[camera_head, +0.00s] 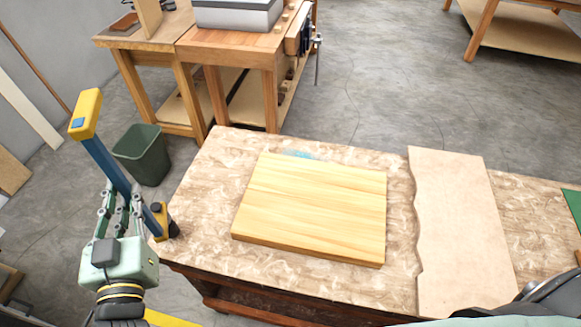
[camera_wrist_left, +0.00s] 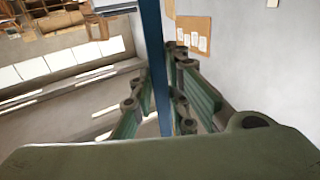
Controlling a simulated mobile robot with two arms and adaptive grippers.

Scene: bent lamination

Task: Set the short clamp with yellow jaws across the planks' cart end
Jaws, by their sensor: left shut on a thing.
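The short clamp has a blue bar (camera_head: 108,165), a yellow jaw (camera_head: 87,113) at its upper end and a second yellow jaw (camera_head: 160,220) lower down. My left gripper (camera_head: 122,205) is shut on the blue bar and holds the clamp tilted beside the left end of the table. In the left wrist view the blue bar (camera_wrist_left: 160,70) runs between the fingers (camera_wrist_left: 160,110). The light wooden planks (camera_head: 312,205) lie flat together as one panel on the table, to the right of the clamp and apart from it. My right gripper is not in view.
The patterned table (camera_head: 210,190) has bare room around the planks. A thin pale board (camera_head: 455,225) with a wavy edge lies right of them. A dark green bin (camera_head: 143,155) stands on the floor behind the clamp. Wooden workbenches (camera_head: 235,50) stand at the back.

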